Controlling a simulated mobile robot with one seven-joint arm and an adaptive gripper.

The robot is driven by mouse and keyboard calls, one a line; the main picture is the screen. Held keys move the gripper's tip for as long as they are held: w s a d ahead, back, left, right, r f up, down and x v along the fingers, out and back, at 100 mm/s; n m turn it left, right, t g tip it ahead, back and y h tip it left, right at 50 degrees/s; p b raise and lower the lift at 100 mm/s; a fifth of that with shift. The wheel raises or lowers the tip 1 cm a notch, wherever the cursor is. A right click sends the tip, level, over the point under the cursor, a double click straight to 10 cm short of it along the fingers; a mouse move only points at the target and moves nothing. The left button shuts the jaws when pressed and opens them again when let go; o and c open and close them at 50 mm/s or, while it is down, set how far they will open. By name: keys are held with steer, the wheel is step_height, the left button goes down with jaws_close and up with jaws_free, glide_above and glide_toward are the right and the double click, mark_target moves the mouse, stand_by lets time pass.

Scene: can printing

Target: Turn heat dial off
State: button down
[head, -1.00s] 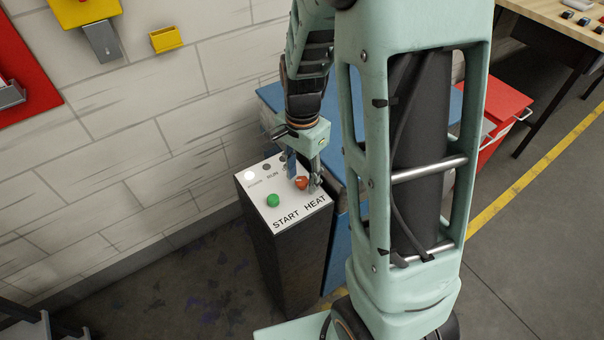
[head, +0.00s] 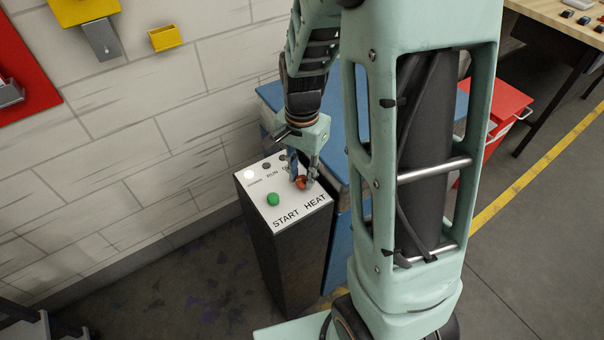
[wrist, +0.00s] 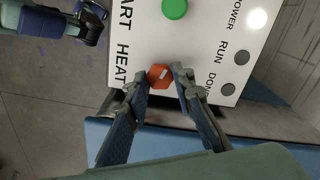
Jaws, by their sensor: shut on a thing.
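The heat dial is an orange-red knob (head: 301,184) on the white top of the control box (head: 300,208), beside the printed word HEAT. In the wrist view the dial (wrist: 158,76) shows a pale pointer mark on its face. My gripper (head: 304,181) reaches down over the dial, and its fingers hide part of it. In the wrist view my gripper (wrist: 156,79) has one fingertip on each side of the dial, shut on it.
A green START button (head: 273,200) sits close to the left of the dial. A lit white POWER lamp (head: 250,175) and dark RUN lamp (head: 266,166) are at the panel's back. A blue cabinet (head: 272,95) stands behind the box, and a white block wall is at left.

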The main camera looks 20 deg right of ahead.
steer(key=n+b, duration=0.1)
steer(key=n, duration=1.1)
steer(key=shift+n, duration=0.4)
steer(key=n, duration=0.4)
steer(key=shift+r, duration=0.1)
steer(key=n+p, duration=0.1)
steer(key=n, duration=0.3)
steer(key=shift+n+p, duration=0.3)
steer(key=shift+n, duration=0.3)
steer(key=c, duration=1.7)
jaws_free()
steer(key=shift+o, duration=0.2)
